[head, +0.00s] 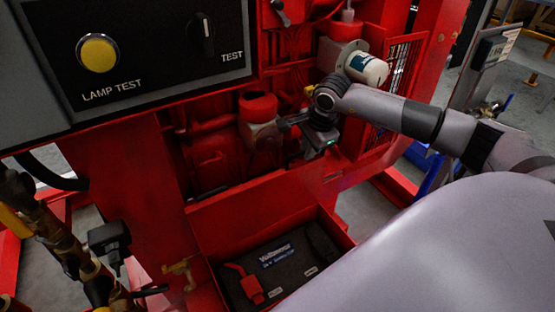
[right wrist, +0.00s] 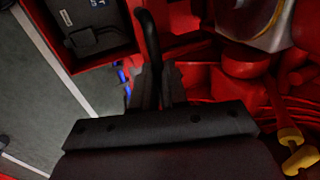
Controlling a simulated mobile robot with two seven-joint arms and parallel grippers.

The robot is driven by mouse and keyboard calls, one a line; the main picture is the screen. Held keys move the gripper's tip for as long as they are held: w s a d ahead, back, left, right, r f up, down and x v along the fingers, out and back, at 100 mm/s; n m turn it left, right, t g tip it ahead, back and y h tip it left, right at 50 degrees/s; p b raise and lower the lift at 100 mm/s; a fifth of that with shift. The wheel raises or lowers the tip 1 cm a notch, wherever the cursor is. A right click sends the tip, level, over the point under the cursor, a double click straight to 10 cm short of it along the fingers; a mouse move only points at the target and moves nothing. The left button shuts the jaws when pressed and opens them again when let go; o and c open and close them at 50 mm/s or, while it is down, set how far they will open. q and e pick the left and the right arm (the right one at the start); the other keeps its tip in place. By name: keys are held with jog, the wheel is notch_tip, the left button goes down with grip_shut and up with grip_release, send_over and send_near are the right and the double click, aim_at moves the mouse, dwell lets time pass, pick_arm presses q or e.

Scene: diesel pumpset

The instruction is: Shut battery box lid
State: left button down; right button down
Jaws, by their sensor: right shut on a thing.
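The red battery box (head: 338,238) is open at the bottom of the head view, with a dark battery (head: 285,262) inside. A red panel (head: 255,212) stands raised along its far side and appears to be the lid. My right gripper (head: 302,122) is above the far side of the box, near the red machinery. In the right wrist view its fingers (right wrist: 160,88) are closed around a thin black bar (right wrist: 148,40), which looks like a handle beside a red edge. The battery (right wrist: 95,25) also shows there at top left. My left gripper is not in view.
A control panel with a yellow lamp-test button (head: 98,53) is at upper left. A white-capped cylinder (head: 366,68) and a red mesh guard (head: 400,75) are close to my right wrist. Brass fittings (head: 180,268) stand left of the box.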

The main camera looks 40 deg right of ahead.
jog(key=shift+s+f, duration=0.15)
jog(key=shift+s, duration=0.15)
jog(key=shift+s+a+f, duration=0.15)
jog(key=shift+s+a, duration=0.05)
jog(key=shift+s, duration=0.85)
jog(key=shift+s+a+f, duration=0.1)
jog(key=shift+s+f, duration=0.1)
jog(key=shift+s, duration=0.85)
jog(key=shift+s+a+f+b, duration=0.1)
jog(key=shift+s+b, duration=0.05)
jog(key=shift+s, duration=0.25)
jog(key=shift+s+a+f+b, duration=0.1)
jog(key=shift+s+b, duration=0.05)
jog(key=shift+s, duration=0.35)
